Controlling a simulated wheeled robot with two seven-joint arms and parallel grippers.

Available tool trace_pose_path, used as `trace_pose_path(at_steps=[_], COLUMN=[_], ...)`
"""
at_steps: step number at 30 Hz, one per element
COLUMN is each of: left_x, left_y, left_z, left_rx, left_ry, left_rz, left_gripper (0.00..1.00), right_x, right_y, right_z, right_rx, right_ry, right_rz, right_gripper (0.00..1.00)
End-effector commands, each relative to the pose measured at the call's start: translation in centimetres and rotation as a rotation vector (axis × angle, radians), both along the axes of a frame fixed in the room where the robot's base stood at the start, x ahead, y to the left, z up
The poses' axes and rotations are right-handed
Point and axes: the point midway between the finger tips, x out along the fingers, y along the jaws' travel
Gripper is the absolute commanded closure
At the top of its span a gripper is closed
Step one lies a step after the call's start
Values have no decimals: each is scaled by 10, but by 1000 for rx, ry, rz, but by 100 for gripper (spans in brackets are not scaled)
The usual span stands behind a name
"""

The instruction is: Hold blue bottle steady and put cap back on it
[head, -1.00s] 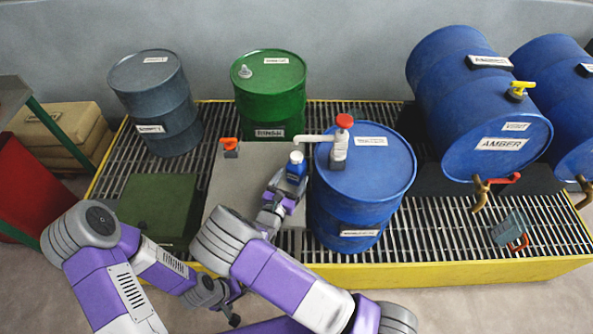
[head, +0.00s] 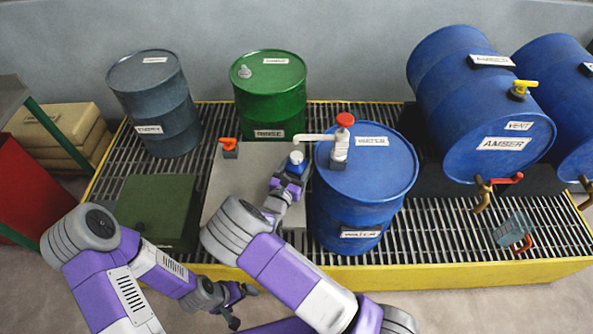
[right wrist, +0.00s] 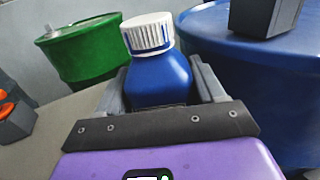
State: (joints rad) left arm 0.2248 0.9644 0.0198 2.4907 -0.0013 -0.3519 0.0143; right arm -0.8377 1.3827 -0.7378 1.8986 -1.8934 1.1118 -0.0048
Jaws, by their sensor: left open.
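The blue bottle (head: 294,168) stands upright on a grey plate beside the blue WATER drum; it also shows in the right wrist view (right wrist: 158,80). A white cap (right wrist: 148,33) sits on top of its neck; whether it is screwed tight I cannot tell. My right gripper (head: 288,181) has its fingers on both sides of the bottle body, low down. In the right wrist view the fingers (right wrist: 160,88) are close to the bottle; whether they press on it is unclear. My left gripper (head: 241,306) is open and empty, low in front of the yellow tray edge.
The WATER drum (head: 365,195) stands close right of the bottle, its pump (head: 340,140) spout reaching toward the bottle top. An orange-handled item (head: 230,147) is left on the grey plate (head: 228,190). A green box (head: 155,205) and the green RINSE drum (head: 270,95) stand nearby.

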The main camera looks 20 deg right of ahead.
Motion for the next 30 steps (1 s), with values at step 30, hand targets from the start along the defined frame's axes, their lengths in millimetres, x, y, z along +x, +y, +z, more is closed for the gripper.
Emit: trace_pose_path(at_steps=[30], left_x=[0], left_y=[0], left_z=[34], left_rx=[0], left_ry=[0], left_rz=[0], left_gripper=[7], right_x=[-70], right_y=[58], right_z=[37], right_rx=[-2], right_ry=[1], right_rz=[6], right_gripper=[76])
